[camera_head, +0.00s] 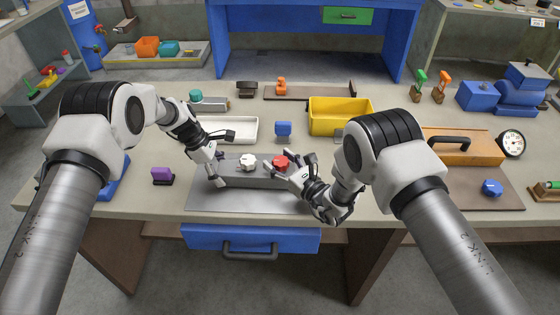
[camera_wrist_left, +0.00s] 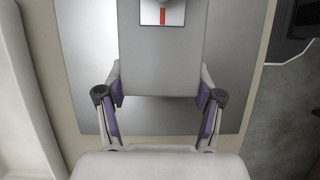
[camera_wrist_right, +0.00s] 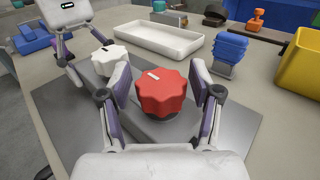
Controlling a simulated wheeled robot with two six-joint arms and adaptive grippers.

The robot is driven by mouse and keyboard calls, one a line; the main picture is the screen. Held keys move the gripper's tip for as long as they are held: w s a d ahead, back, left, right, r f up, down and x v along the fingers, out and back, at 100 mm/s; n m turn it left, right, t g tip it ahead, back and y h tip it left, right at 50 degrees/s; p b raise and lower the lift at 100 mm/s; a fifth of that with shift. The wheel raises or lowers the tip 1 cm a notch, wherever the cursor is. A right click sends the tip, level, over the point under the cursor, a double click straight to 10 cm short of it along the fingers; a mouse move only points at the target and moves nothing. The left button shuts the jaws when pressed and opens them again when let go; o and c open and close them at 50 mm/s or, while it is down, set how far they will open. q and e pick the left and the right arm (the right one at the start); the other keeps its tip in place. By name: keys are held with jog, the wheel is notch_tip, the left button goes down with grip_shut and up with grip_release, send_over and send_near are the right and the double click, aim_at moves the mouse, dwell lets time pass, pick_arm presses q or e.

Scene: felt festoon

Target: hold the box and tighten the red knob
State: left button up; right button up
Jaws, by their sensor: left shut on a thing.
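The grey box (camera_head: 258,183) sits on a metal plate near the table's front edge. A white knob (camera_head: 248,161) and the red knob (camera_head: 281,162) are on its top. My left gripper (camera_head: 222,160) is shut on the box's left end. In the left wrist view the box (camera_wrist_left: 160,60) lies between its fingers, with a small red-marked window (camera_wrist_left: 162,13) on top. My right gripper (camera_head: 289,161) is open at the red knob. In the right wrist view its fingers stand either side of the red knob (camera_wrist_right: 165,94), with a narrow gap showing beside it.
A white tray (camera_head: 243,121), a blue block (camera_head: 283,129) and a yellow bin (camera_head: 340,106) stand behind the box. A purple item (camera_head: 162,174) is to its left. An orange toolbox (camera_head: 462,155) is to the right. A blue drawer (camera_head: 205,239) is below the table edge.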

pick_arm(q)
jog(key=shift+r, duration=0.1)
pick_arm(e)
jog(key=v, duration=1.2)
pick_arm(q)
jog(key=shift+a, duration=0.1)
jog(key=o, duration=1.5)
jog(key=shift+o, duration=0.2)
